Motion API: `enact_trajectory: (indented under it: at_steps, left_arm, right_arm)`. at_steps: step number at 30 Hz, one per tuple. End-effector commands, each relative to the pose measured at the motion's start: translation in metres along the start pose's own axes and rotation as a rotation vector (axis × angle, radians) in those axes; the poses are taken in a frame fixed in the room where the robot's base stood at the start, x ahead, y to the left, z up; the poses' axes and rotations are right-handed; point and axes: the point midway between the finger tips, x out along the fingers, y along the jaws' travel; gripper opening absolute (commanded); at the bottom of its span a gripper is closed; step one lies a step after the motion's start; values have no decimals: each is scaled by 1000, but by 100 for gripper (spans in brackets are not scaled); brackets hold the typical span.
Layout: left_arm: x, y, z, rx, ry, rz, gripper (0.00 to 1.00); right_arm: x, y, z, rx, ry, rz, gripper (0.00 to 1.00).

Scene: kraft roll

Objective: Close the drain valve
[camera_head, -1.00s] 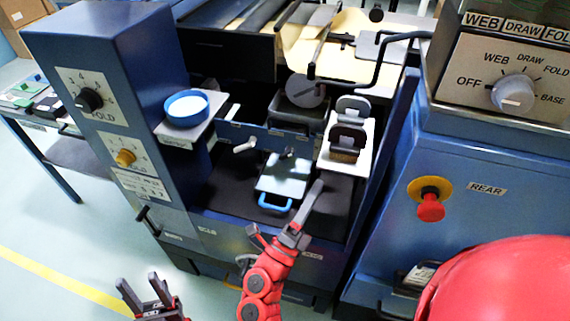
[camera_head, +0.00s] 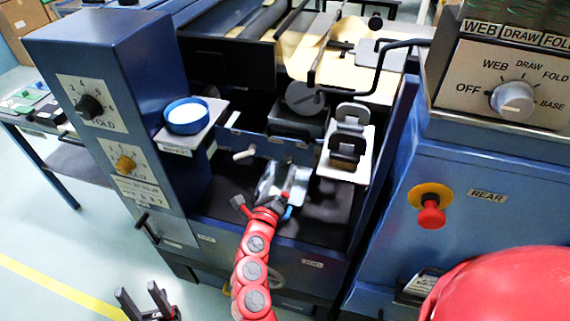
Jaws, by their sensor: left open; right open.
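I cannot tell for certain which part is the drain valve; no label naming it is readable. A small white lever (camera_head: 244,155) sticks out from the blue crossbar (camera_head: 268,150) inside the machine's bay. Below it is a pale tray (camera_head: 297,176) with a blue handle, mostly hidden by my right gripper. My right gripper (camera_head: 270,192) is open, reaching into the bay over the tray, below and right of the lever. Whether it touches the tray is unclear. My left gripper (camera_head: 147,302) is open and empty, low at the left over the floor.
A blue-rimmed dish (camera_head: 186,115) stands on a side shelf left of the bay. A white plate with dark clips (camera_head: 346,150) is at its right. A black crank handle (camera_head: 385,62) and a red stop button (camera_head: 432,217) are further right.

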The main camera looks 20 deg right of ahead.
Motion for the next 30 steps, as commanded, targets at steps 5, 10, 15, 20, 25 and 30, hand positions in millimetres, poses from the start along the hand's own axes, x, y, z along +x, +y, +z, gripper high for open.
enact_trajectory:
  at_steps: [5, 10, 15, 20, 25, 30]
  left_arm:
    - [6, 0, -1, 0, 0, 0, 49]
    - [7, 0, -1, 0, 0, 0, 49]
    - [7, 0, -1, 0, 0, 0, 49]
    - [7, 0, -1, 0, 0, 0, 49]
    - [7, 0, -1, 0, 0, 0, 49]
    - [7, 0, -1, 0, 0, 0, 49]
  right_arm:
    - [32, -1, 2, -2, -1, -1, 100]
    - [47, -1, 1, -1, -1, -2, 100]
    - [50, -1, 0, 0, 0, -1, 100]
    - [49, 0, 0, -1, 0, -1, 98]
    - [49, 0, 0, -1, 0, -1, 68]
    - [49, 0, 0, -1, 0, -1, 37]
